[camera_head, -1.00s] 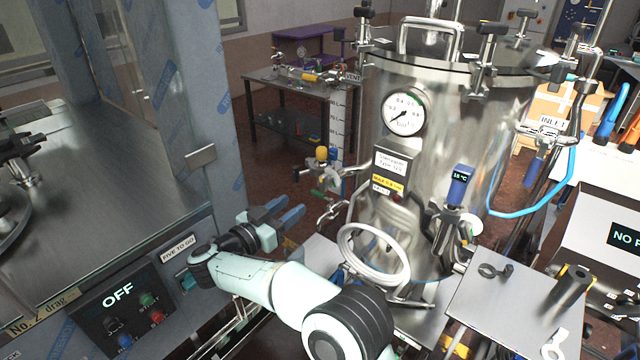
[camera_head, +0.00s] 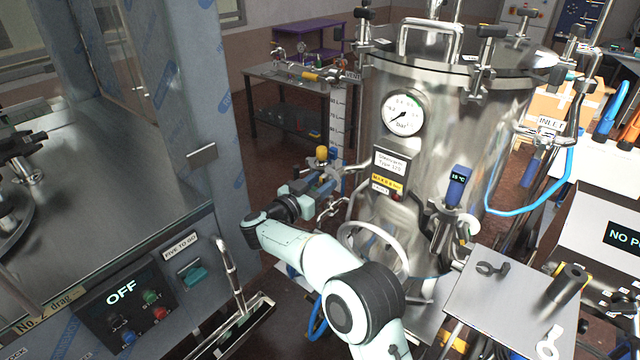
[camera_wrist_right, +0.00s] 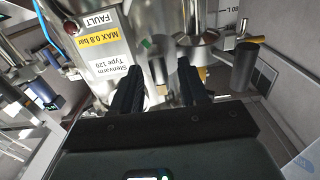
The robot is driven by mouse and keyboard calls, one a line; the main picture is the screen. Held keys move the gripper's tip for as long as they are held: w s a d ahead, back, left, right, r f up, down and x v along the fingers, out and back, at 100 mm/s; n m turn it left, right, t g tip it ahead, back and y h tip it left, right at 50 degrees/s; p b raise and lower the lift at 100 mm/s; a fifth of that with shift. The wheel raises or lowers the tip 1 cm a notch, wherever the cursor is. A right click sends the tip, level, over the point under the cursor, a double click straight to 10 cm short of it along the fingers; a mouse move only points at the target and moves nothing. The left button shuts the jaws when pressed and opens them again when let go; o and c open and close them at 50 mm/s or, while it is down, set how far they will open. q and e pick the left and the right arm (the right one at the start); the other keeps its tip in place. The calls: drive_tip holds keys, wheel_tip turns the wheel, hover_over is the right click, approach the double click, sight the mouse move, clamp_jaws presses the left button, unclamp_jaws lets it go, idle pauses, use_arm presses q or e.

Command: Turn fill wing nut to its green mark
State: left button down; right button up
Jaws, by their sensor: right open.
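My right gripper (camera_head: 322,180) is at the fill fitting on the left side of the steel vessel (camera_head: 450,130). In the wrist view its two dark fingers (camera_wrist_right: 161,78) are open, with metal fitting parts between and beyond them. A small green patch (camera_wrist_right: 146,43) shows just beyond the fingertips. The yellow-topped part of the fitting (camera_head: 322,153) stands just behind the gripper in the head view. I cannot clearly make out the wing nut; the fingers partly hide that spot. My left gripper is not in view.
A pressure gauge (camera_head: 404,114) and a yellow label (camera_head: 387,182) are on the vessel, close to the fitting. A white handwheel (camera_head: 372,245) is below, near my right arm. A wrapped cabinet (camera_head: 200,120) stands left. A steel shelf (camera_head: 505,300) juts out at right.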

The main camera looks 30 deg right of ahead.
clamp_jaws()
